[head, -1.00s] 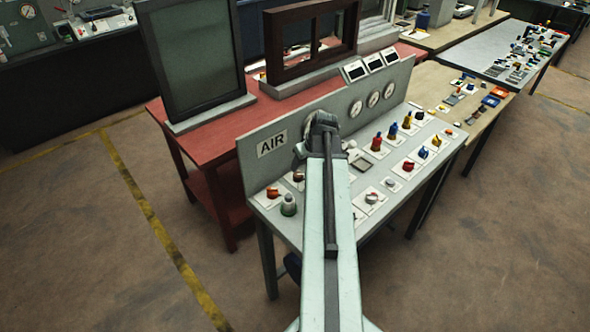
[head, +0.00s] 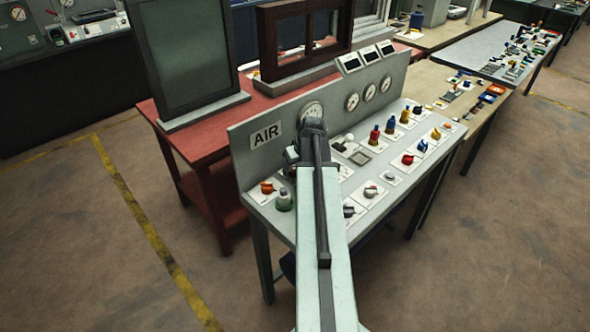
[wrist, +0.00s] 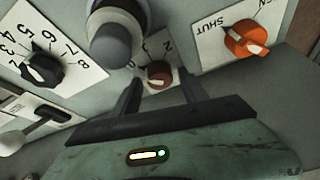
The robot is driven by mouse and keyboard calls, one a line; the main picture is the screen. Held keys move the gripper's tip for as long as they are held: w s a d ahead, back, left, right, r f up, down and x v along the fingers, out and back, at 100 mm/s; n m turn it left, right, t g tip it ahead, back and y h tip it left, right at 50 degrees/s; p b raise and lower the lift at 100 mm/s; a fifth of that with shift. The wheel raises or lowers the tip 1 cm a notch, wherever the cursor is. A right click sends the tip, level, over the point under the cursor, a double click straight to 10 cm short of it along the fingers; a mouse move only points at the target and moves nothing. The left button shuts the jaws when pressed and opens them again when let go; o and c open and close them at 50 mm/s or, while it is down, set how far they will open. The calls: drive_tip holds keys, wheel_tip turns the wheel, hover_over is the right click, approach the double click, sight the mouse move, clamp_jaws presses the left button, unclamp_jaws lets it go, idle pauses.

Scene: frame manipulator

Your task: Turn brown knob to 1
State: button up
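The brown knob (wrist: 159,75) shows in the wrist view on a white plate with printed digits, partly cut off by the grey cylinder beside it. A pale mark is on the knob, but I cannot tell which digit it points to. My gripper (wrist: 160,84) is open, its two dark fingers apart on either side of the knob in the picture. I cannot tell whether they touch it. In the head view my gripper end (head: 296,156) is over the left part of the panel and hides the brown knob.
In the wrist view, a grey cylinder (wrist: 112,42) stands close left of the brown knob. A black numbered knob (wrist: 42,70) is farther left, and an orange SHUT knob (wrist: 246,39) is at right. The AIR backboard (head: 240,150) rises behind the panel.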

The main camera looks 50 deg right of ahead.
clamp_jaws()
drive_tip(key=shift+m, duration=0.3)
drive_tip(key=m+h, duration=0.1)
drive_tip(key=m, duration=0.2)
drive_tip(key=shift+a, duration=0.2)
drive_tip(key=m+g+h, duration=0.1)
drive_tip(key=m, duration=0.4)
drive_tip(key=shift+w+g+h, duration=0.1)
drive_tip(key=shift+g+h, duration=0.3)
drive_tip(key=shift+o, duration=1.6)
unclamp_jaws()
